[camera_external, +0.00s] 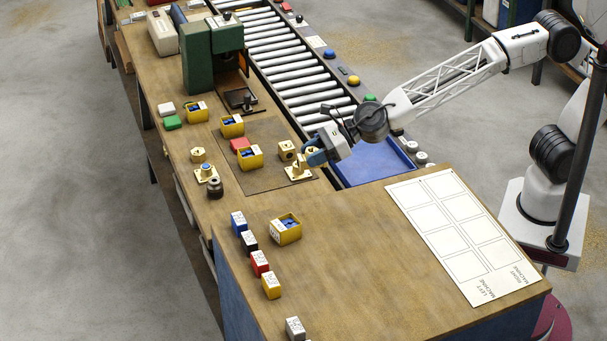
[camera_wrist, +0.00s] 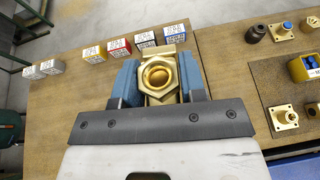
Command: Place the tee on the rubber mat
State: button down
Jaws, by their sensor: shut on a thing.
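My gripper (camera_external: 318,153) is shut on a brass piece (camera_wrist: 158,76), which I take to be the tee. In the wrist view its hexagonal face with a round bore sits between the two blue fingers. In the external view only a small part of it shows beside the fingers. The dark rubber mat (camera_external: 258,182) lies on the wooden bench to the left of my gripper; it also shows at the right of the wrist view (camera_wrist: 270,88). My gripper is near the mat's right edge; I cannot tell its exact height.
A green machine (camera_external: 196,60) stands behind. A blue tray (camera_external: 372,163) is right of my gripper. The mat's front left is bare.

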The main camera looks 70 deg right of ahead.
jog(key=shift+r, duration=1.1)
jog(key=shift+s, duration=0.1)
jog(key=shift+s+f, duration=0.1)
jog(key=shift+s, duration=0.2)
jog(key=s+d+n+g+y, duration=0.2)
jog(key=s+n+g, duration=0.3)
jog(key=s, duration=0.8)
jog(key=s+d+n+g+y, duration=0.1)
jog(key=s+n+g+y, duration=0.3)
jog(key=s, duration=0.9)
jog(key=shift+n+g+h, duration=0.5)
jog(key=shift+g+h, duration=0.1)
jog(key=shift+g, duration=0.1)
jog(key=f, duration=1.6)
jog(key=shift+w+d, duration=0.1)
jog(key=shift+w, duration=0.15)
jog(key=shift+w, duration=0.1)
